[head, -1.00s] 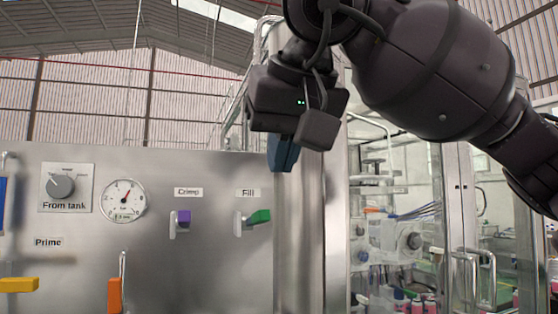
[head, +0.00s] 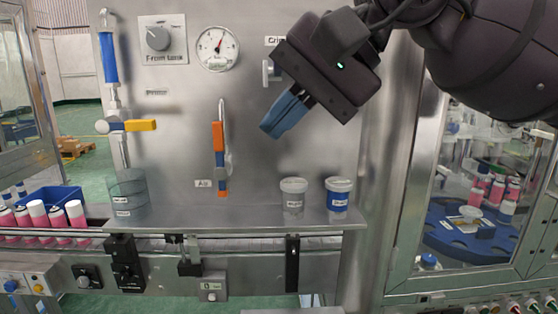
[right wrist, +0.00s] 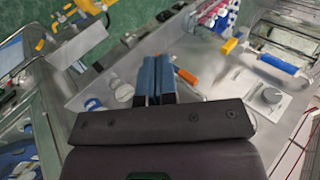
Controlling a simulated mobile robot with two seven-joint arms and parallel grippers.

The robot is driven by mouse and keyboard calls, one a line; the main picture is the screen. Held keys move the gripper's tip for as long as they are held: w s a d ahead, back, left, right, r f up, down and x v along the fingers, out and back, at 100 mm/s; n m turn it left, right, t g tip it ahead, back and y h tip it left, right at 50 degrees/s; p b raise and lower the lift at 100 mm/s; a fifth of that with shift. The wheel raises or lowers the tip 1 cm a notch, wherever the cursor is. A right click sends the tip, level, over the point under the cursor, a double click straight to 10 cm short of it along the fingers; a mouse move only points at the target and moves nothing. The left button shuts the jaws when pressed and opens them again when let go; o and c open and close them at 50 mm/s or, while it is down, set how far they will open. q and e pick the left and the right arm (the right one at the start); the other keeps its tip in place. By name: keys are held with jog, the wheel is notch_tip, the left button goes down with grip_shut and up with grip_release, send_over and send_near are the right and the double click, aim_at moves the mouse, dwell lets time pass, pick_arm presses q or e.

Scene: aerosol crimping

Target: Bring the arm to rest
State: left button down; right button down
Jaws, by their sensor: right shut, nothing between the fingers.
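My right gripper (head: 272,131) hangs in front of the upright steel panel (head: 260,165), its blue fingers shut and empty, pointing down and to the left. Its dark arm comes in from the top right of the head view. In the right wrist view the two blue fingers (right wrist: 155,78) lie side by side with nothing between them. The gripper covers part of the panel around the "Crimp" label; the "Fill" handle does not show. My left gripper is not in view.
Two lidded cups, one clear (head: 293,200) and one blue (head: 338,200), stand on the steel shelf (head: 250,215) below my gripper. An orange handle (head: 219,137), a yellow handle (head: 140,125) and a gauge (head: 217,48) are on the panel. Pink cans (head: 57,217) stand at left.

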jog(key=s+a+f+m+g+y, duration=0.3)
jog(key=m+g+y, duration=0.35)
jog(key=y, duration=0.25)
jog(key=w+d+f+n+t+h, duration=0.4)
jog(key=w+d+f+n+t, duration=0.3)
jog(key=n+t, duration=0.7)
jog(key=w+d+f+n+t+h, duration=0.5)
jog(key=d+f+n+t, duration=0.3)
jog(key=n+t, duration=0.6)
jog(key=s+d+f+m+g+h, duration=0.3)
jog(key=d+f+m+g+h, duration=0.45)
jog(key=f, duration=0.65)
jog(key=s+d+f+m+g+h, duration=0.1)
jog(key=s+d+f+m+g, duration=0.25)
jog(key=s+f, duration=0.4)
jog(key=s+d+f+m+g, duration=0.2)
jog(key=s+f+m+g, duration=0.3)
jog(key=s, duration=0.3)
jog(key=s+d+f+m+g+h, duration=0.1)
jog(key=s+d+f+m+g, duration=0.2)
jog(key=s+f+m, duration=0.35)
jog(key=w+f+n+t, duration=0.2)
jog(key=w+f+t, duration=0.4)
jog(key=f, duration=0.5)
jog(key=shift+a+n+t+y, duration=0.3)
jog(key=shift+t+y, duration=0.15)
jog(key=shift+t, duration=0.6)
